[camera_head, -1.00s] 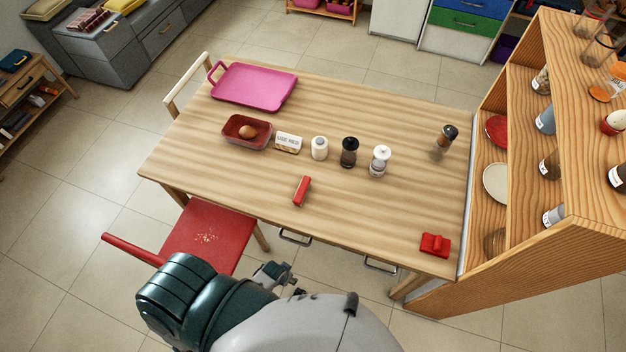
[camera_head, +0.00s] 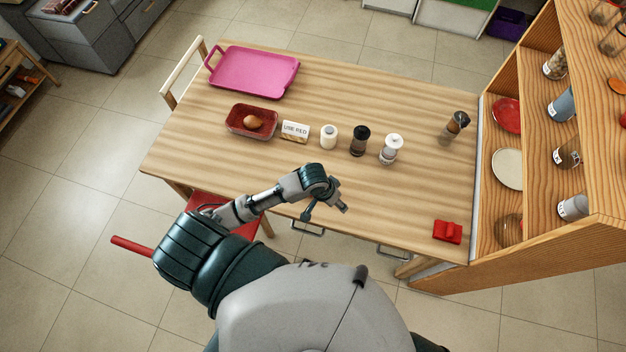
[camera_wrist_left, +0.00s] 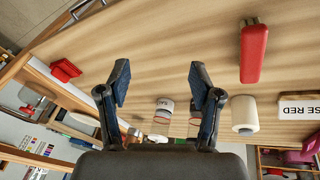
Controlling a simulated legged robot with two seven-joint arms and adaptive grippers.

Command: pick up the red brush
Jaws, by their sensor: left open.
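A long red block-shaped item, which looks like the red brush (camera_wrist_left: 253,52), lies on the table in the left wrist view, up and right of my fingers and apart from them. In the head view it is hidden behind my left arm. My left gripper (camera_head: 326,210) is over the table's front part, open and empty. My right gripper is out of view.
A red dish (camera_head: 235,130) holds a brown egg-like item. A pink tray (camera_head: 285,85) lies behind. A wooden shelf (camera_head: 520,75) borders the right.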

